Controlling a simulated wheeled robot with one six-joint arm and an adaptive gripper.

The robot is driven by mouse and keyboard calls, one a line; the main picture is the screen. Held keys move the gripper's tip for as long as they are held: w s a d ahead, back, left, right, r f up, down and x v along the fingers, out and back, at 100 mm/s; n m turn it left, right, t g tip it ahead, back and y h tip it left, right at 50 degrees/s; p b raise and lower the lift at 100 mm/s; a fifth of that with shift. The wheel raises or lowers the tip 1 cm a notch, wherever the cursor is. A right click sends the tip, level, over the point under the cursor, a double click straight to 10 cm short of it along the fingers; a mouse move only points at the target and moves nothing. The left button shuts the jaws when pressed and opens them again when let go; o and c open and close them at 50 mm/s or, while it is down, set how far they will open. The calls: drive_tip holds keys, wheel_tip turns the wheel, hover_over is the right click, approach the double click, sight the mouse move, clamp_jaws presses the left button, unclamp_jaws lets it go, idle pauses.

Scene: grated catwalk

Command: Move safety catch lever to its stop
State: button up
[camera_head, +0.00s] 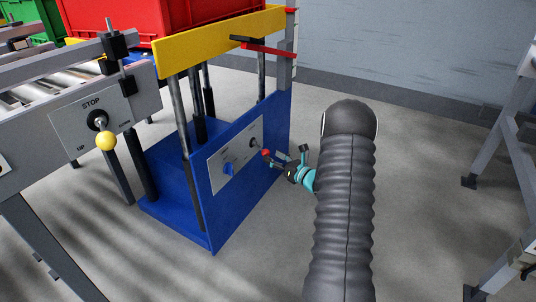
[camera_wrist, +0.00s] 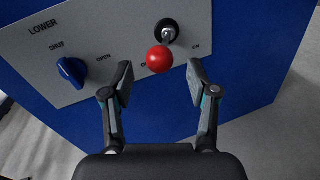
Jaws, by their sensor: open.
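A red ball-ended lever (camera_wrist: 160,59) stands out from a dark round socket on the grey panel (camera_wrist: 110,35) in the wrist view. Its knob also shows in the head view (camera_head: 265,153). A label to its right reads ON; the left label is partly hidden by the knob. I cannot read a label naming it as the safety catch. My gripper (camera_wrist: 159,78) is open, with one finger on each side below the knob in the picture and visible gaps to it. In the head view my gripper (camera_head: 293,168) is close in front of the panel, partly hidden by my arm.
A blue valve knob (camera_wrist: 72,70), marked SHUT, is left of the lever. The blue lift frame (camera_head: 232,205) carries a yellow beam (camera_head: 200,42) and red crate (camera_head: 140,15). A STOP lever with yellow knob (camera_head: 106,140) is on the conveyor at left.

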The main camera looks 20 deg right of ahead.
drive_tip(key=v, duration=0.7)
drive_tip(key=shift+s, duration=0.2)
